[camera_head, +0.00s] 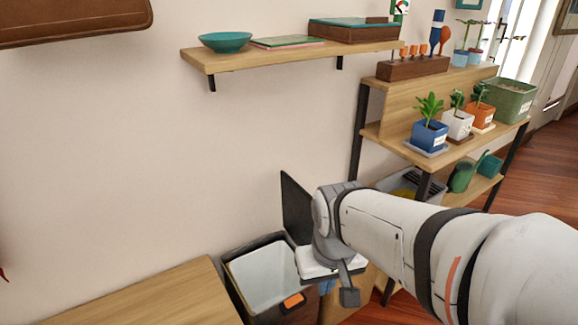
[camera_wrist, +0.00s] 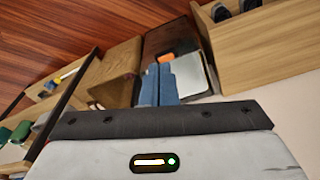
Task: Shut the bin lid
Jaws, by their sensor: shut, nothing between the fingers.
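The bin (camera_head: 238,292) stands on the floor against the wall, dark outside with a pale inside and an orange tab (camera_head: 293,300) at its front rim. Its dark lid (camera_head: 297,207) stands raised and open at the bin's right side in the head view. My gripper (camera_head: 327,287) is at the bin's right front, partly hidden by my wrist. In the wrist view, the blue fingers (camera_wrist: 168,80) are together and empty, pointing toward the bin's orange tab (camera_wrist: 166,57) and pale inside (camera_wrist: 190,75). I cannot tell whether they touch the bin.
A wooden bench (camera_head: 150,295) stands left of the bin. A wooden box (camera_wrist: 118,65) stands on its other side. A shelf unit (camera_head: 368,130) with potted plants is at the right. A wall shelf (camera_head: 220,62) with a teal bowl hangs above.

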